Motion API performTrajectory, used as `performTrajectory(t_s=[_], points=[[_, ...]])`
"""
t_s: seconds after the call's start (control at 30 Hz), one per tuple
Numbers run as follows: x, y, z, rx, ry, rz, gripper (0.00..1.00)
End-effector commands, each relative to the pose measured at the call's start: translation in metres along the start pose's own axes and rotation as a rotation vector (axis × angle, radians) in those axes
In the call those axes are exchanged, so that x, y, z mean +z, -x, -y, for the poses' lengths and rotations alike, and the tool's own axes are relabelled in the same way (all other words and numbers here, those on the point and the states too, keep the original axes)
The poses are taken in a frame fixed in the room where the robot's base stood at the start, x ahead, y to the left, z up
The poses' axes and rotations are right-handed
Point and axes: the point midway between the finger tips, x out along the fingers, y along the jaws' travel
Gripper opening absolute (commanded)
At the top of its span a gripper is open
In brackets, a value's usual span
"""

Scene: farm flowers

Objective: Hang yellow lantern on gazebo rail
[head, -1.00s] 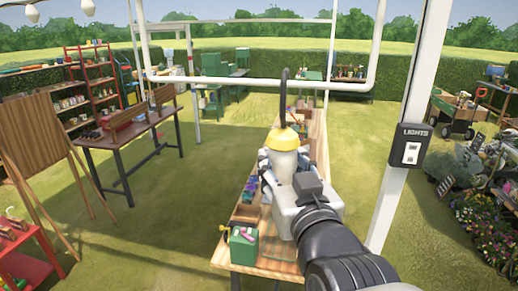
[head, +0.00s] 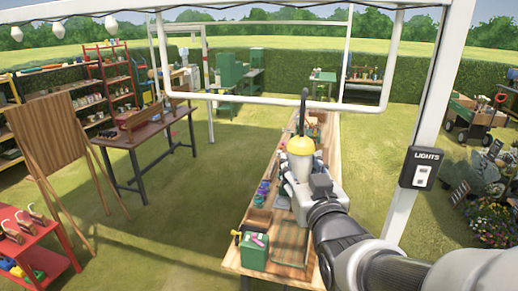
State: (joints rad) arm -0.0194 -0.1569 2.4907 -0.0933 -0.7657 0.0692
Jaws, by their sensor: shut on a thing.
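The yellow lantern (head: 300,146) has a yellow cap, a pale body and a tall dark hook on top. My gripper (head: 300,172) is shut on its body and holds it upright above the long wooden table. The fingers partly hide the lantern's lower part. The gazebo rail (head: 260,100) is a white horizontal bar hung between two white uprights. The dark hook (head: 303,108) reaches up to about the rail's height in the picture. I cannot tell whether it touches the rail or stands in front of it.
A white post with a lights switch (head: 421,168) stands right of my arm. The wooden table (head: 232,258) below carries a green box (head: 254,251) and small items. A brown table (head: 150,128), an easel (head: 55,135) and a red table (head: 40,250) stand left. Grass between is open.

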Motion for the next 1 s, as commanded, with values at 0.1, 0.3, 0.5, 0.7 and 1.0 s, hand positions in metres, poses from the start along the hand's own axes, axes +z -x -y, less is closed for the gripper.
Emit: performTrajectory(t_s=[0.1, 0.3, 0.5, 0.7, 1.0], points=[[-0.001, -0.009, -0.004, 0.001, 0.0, 0.0, 0.12], [-0.002, -0.024, -0.011, 0.001, 0.0, -0.002, 0.12], [-0.002, -0.039, -0.017, 0.001, 0.001, -0.001, 0.12], [-0.002, -0.054, -0.023, 0.001, 0.0, -0.001, 0.12], [-0.002, -0.076, -0.033, 0.001, 0.0, -0.001, 0.12]])
